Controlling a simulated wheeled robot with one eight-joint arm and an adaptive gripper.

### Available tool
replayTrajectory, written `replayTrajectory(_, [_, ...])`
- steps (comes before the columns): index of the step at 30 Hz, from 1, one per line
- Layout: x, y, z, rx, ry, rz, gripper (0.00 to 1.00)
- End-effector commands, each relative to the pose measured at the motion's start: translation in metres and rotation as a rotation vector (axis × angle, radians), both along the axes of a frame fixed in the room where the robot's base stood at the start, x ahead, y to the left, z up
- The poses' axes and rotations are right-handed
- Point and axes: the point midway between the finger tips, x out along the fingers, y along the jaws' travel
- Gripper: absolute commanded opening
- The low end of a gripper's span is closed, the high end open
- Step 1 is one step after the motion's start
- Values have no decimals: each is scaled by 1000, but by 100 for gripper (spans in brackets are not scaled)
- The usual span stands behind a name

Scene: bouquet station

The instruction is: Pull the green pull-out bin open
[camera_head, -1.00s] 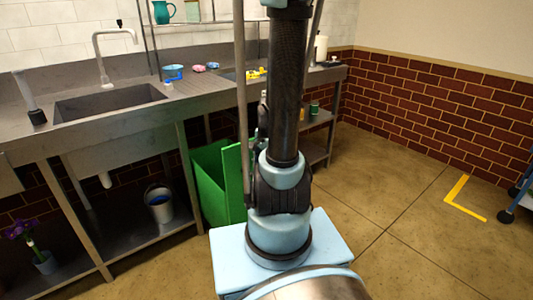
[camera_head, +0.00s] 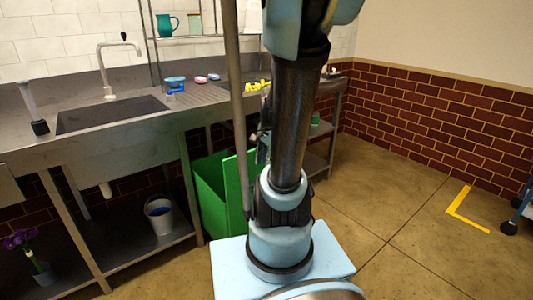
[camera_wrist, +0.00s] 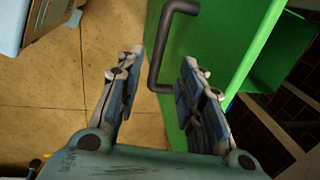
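The green pull-out bin (camera_head: 211,190) stands under the counter, right of the sink, in the head view. Its front panel stands out from the counter, with a gap behind it. In the wrist view the green front panel (camera_wrist: 226,40) fills the upper right, and its dark bar handle (camera_wrist: 160,62) sticks out from it. My gripper (camera_wrist: 160,75) is open, with one finger on each side of the handle's lower end. I cannot tell whether either finger touches it. In the head view my arm hides most of the gripper and the handle.
The steel counter (camera_head: 60,142) with its sink runs along the wall. Open floor (camera_head: 390,225) lies to the right. A blue wheeled cart (camera_head: 518,208) is at the right edge.

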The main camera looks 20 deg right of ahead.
Motion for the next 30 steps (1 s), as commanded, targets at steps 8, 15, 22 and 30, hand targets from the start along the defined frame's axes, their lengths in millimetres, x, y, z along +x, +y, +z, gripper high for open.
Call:
replayTrajectory(8, [-4,-2,25,0,0,0,35])
replayTrajectory(15, [-5,-2,37,0,0,1,35])
replayTrajectory(22, [-5,-3,38,-1,0,1,35])
replayTrajectory(30, [-10,0,38,-11,-3,43,35])
